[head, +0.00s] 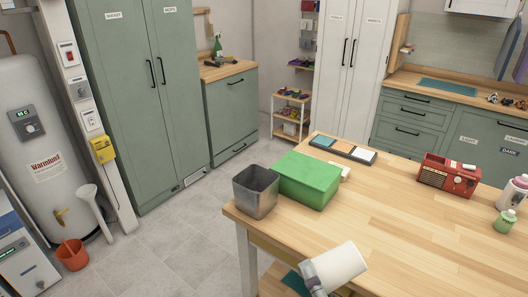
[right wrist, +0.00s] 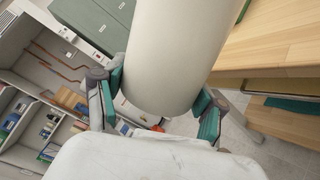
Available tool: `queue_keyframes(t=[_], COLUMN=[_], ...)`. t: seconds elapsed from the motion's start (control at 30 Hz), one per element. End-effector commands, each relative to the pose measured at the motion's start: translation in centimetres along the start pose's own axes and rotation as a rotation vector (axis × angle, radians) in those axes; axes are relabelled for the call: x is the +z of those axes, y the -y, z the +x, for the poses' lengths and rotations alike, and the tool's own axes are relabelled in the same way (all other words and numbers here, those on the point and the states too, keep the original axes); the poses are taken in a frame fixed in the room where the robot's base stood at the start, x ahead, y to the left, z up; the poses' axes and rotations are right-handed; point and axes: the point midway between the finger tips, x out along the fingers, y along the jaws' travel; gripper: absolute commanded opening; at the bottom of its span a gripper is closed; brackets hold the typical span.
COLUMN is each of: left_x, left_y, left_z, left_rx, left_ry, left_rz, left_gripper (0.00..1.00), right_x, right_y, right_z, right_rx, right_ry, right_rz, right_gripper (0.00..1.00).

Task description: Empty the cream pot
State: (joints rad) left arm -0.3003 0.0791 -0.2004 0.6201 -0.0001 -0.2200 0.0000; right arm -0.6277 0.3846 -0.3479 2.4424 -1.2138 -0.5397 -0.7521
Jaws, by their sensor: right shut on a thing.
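The cream pot (head: 340,266) is a plain pale cylinder, tilted on its side, in front of the near left edge of the wooden table in the head view. My right gripper (head: 314,276) is at its lower left end. In the right wrist view the green-padded fingers of my right gripper (right wrist: 160,98) are on either side of the pot (right wrist: 168,45) and shut on it. The inside of the pot is hidden, so I cannot tell what it holds. My left gripper is not in view.
The wooden table (head: 420,235) carries a grey metal bin (head: 256,194), a green box (head: 309,179), a tray of coloured squares (head: 343,149), a red radio (head: 449,175) and bottles (head: 512,192). Its middle is clear. An orange bucket (head: 72,256) stands on the floor at left.

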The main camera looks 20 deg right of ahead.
Motion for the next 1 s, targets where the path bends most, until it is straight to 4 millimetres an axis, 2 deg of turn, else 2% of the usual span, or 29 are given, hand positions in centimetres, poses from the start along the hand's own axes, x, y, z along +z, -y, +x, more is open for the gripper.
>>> queue_keyframes(t=[0.03, 0.1, 0.27, 0.4, 0.57, 0.73, 0.87, 1.0], left_x=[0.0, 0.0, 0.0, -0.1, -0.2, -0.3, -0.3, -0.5], left_y=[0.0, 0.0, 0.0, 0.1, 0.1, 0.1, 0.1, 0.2], left_z=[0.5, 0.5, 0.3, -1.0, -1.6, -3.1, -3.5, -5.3], left_rx=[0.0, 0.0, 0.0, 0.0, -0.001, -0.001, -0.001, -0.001], left_ry=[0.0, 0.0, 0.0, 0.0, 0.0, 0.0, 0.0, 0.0], left_rz=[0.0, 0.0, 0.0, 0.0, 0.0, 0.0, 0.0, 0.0], left_gripper=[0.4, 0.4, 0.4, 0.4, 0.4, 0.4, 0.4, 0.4], right_x=[0.1, 0.4, 0.8, 1.4, 1.6, 2.2, 2.3, 2.9], right_y=[-0.2, -0.7, -1.5, -2.7, -3.3, -4.5, -4.8, -5.9], right_z=[0.0, 0.0, 0.0, -0.1, 0.0, -0.1, 0.0, -0.1], right_rx=[0.0, -0.001, -0.001, -0.003, -0.002, -0.002, -0.002, -0.003], right_ry=[0.003, 0.002, 0.001, -0.001, -0.005, -0.007, -0.01, -0.01], right_rz=[0.116, 0.238, 0.459, 0.759, 0.964, 1.322, 1.461, 1.706], right_gripper=[0.21, 0.21, 0.21, 0.21, 0.21, 0.21, 0.21, 0.21])
